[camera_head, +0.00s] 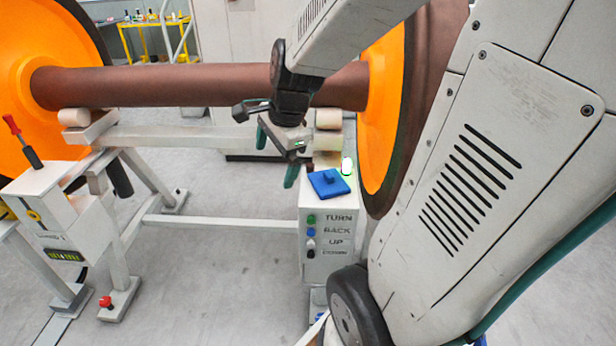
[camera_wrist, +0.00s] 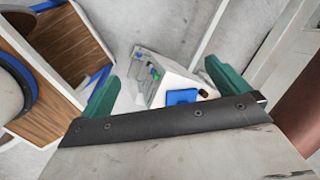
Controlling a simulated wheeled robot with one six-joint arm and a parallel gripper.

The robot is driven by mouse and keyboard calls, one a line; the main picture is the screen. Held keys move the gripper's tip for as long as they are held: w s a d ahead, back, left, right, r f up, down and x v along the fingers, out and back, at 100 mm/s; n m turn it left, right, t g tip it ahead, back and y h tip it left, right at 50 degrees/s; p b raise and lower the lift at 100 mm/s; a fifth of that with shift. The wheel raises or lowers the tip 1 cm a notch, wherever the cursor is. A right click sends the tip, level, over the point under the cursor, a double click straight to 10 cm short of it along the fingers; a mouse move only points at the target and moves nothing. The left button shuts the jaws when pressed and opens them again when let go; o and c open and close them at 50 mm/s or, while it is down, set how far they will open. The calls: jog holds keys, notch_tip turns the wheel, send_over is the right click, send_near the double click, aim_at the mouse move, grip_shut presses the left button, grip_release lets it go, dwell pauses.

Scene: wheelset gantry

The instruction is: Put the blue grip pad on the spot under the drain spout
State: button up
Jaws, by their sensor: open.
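The blue grip pad (camera_head: 329,183), a flat square with a small raised knob, lies on top of the white control box (camera_head: 328,262). It also shows in the wrist view (camera_wrist: 181,97), between the fingers in the picture and beyond them. My gripper (camera_head: 278,157) is open and empty, its green fingers apart. It hangs above and to the left of the pad in the head view, not touching it. In the wrist view, the gripper (camera_wrist: 163,86) has one finger at each side. I cannot make out a drain spout or the spot under it in either view.
A brown axle (camera_head: 200,86) with orange wheels (camera_head: 385,105) spans the white gantry frame close behind my gripper. A red-handled tool (camera_head: 22,140) stands on the left stand. A wood-panelled unit (camera_wrist: 65,45) is at the wrist view's left. Grey floor lies open between the stands.

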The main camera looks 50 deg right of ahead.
jog(key=w+d+f+m+h, duration=0.1)
jog(key=d+f+m, duration=0.2)
jog(key=d+m, duration=0.2)
jog(key=w+d+f+m, duration=0.2)
jog(key=d+f+m, duration=0.1)
jog(key=d+m, duration=0.2)
jog(key=m+h, duration=0.2)
jog(key=m, duration=0.8)
send_over(329, 174)
jog(key=s+a, duration=0.2)
jog(key=shift+t, duration=0.3)
notch_tip(329, 174, down, 6)
jog(key=shift+s+a+f, duration=0.1)
jog(key=shift+s+f, duration=0.05)
jog(key=shift+f, duration=0.1)
jog(key=shift+d+f+m, duration=0.25)
jog(key=shift+f+m, duration=0.05)
jog(key=shift+f, duration=0.2)
jog(key=shift+d+f+m, duration=0.2)
jog(key=shift+f+m, duration=0.1)
jog(key=shift+f, duration=0.15)
jog(key=shift+x, duration=3.1)
jog(key=shift+r, duration=0.1)
jog(key=c, duration=0.9)
jog(key=shift+r, duration=0.1)
